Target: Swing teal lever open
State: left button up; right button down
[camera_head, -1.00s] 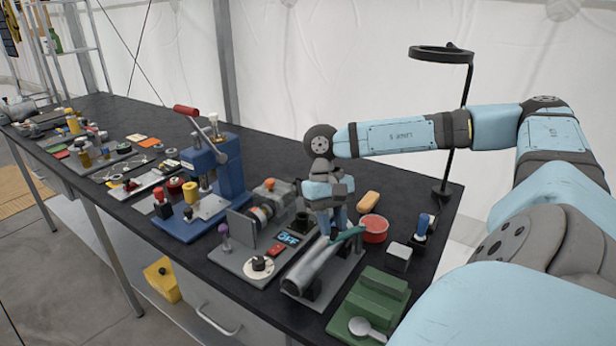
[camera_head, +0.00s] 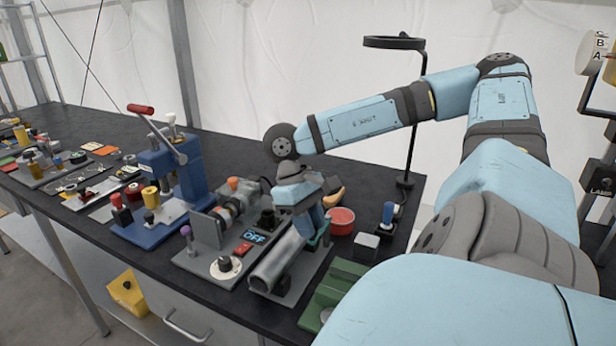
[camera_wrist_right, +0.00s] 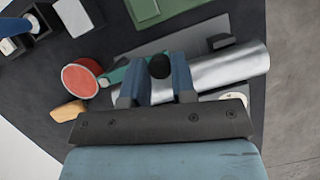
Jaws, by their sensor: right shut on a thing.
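The teal lever (camera_wrist_right: 117,77) sits by the upper end of a shiny metal cylinder (camera_head: 276,264) on a grey base plate. My right gripper (camera_head: 312,228) is at this end of the cylinder, pointing down and tilted, and hides most of the lever in the head view. In the right wrist view my right gripper (camera_wrist_right: 157,78) is shut on the lever, with a black round knob (camera_wrist_right: 160,66) between its two blue fingers. Part of the lever sticks out to the left of the fingers. My left gripper is out of view.
A red round tub (camera_head: 341,220) stands close behind the gripper. A grey block (camera_head: 366,245) and a green fixture (camera_head: 330,292) are to its right. A panel reading OFF (camera_head: 255,237) and a blue press (camera_head: 170,165) are on the left. A black ring stand (camera_head: 408,150) rises behind.

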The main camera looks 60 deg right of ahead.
jog(key=c, duration=0.9)
grip_release()
jog(key=shift+c, duration=0.2)
jog(key=shift+r, duration=0.1)
jog(key=p+v, duration=0.2)
jog(key=v, duration=1.1)
jog(key=shift+r, duration=0.35)
jog(key=shift+w+f, duration=0.1)
